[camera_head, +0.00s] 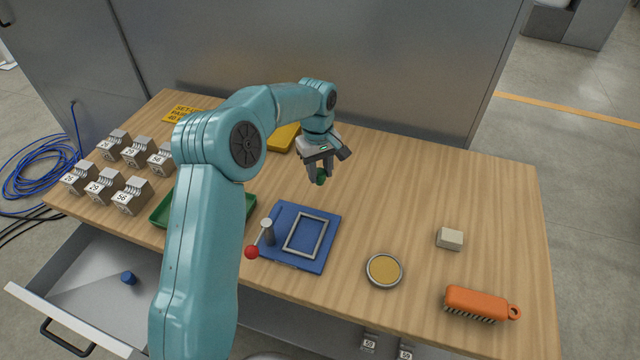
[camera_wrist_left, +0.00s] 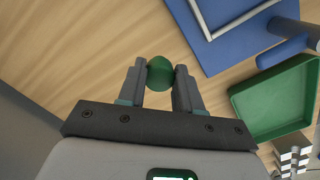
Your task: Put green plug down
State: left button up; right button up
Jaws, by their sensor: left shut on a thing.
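My left gripper (camera_head: 319,172) is shut on the green plug (camera_head: 321,180), over the back middle of the wooden table. In the left wrist view the green plug (camera_wrist_left: 160,73) sits between the two fingertips of my left gripper (camera_wrist_left: 160,85), with bare wood beyond it. I cannot tell exactly how high the plug is above the wood. My right gripper is not in view.
A blue plate (camera_head: 316,254) with a grey frame and red-knobbed lever is in front of the gripper. A green tray (camera_head: 161,214) is partly behind my arm. Numbered grey blocks (camera_head: 131,197) stand left. A round tin (camera_head: 384,270), beige block (camera_head: 450,239) and orange brush (camera_head: 476,302) lie right.

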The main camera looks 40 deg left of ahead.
pick_arm(q)
jog(key=shift+s+a+f, duration=0.1)
jog(key=shift+f, duration=0.85)
jog(key=shift+f+p, duration=0.35)
jog(key=shift+f, duration=1.8)
jog(key=shift+w+f, duration=0.1)
jog(key=shift+w, duration=0.1)
jog(key=o, duration=0.6)
jog(key=shift+f, duration=0.1)
jog(key=o, duration=0.4)
